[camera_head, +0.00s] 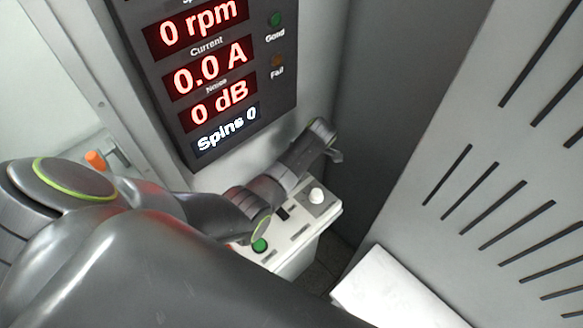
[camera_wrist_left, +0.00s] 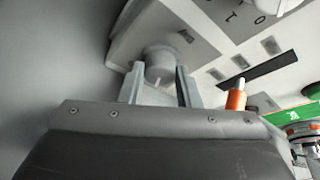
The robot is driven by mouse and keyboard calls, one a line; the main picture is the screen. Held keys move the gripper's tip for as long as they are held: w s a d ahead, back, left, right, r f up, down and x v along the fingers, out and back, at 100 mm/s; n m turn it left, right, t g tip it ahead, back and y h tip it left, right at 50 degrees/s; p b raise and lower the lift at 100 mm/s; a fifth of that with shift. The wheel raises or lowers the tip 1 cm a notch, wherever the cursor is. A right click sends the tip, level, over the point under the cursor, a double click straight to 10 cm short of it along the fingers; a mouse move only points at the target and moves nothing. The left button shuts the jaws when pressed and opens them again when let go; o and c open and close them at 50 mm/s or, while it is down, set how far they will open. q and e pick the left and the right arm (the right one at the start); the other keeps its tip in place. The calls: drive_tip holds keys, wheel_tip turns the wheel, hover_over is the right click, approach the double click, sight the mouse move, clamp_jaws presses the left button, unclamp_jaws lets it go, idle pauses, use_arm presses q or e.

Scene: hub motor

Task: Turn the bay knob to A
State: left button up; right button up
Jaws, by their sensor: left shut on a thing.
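Letters or marks on the panel beyond are too cropped to read, and I cannot tell which setting the knob points to. In the head view my left arm reaches over a white control box (camera_head: 298,232); the fingers are not clear there.
A dark display (camera_head: 215,75) reads 0 rpm, 0.0 A, 0 dB and Spins 0. A green button (camera_head: 260,245) sits on the box. An orange part (camera_wrist_left: 236,97) is right of the fingers. A slotted grey wall (camera_head: 480,150) stands at the right.

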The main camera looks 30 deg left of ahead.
use_arm(q)
drive_tip(key=shift+n, duration=0.6)
drive_tip(key=o, duration=1)
drive_tip(key=shift+g, duration=0.3)
drive_tip(key=p+v, duration=0.3)
drive_tip(key=v, duration=1.4)
drive_tip(key=shift+a+r, duration=0.1)
drive_tip(key=shift+r, duration=0.2)
drive_tip(key=shift+f, duration=0.1)
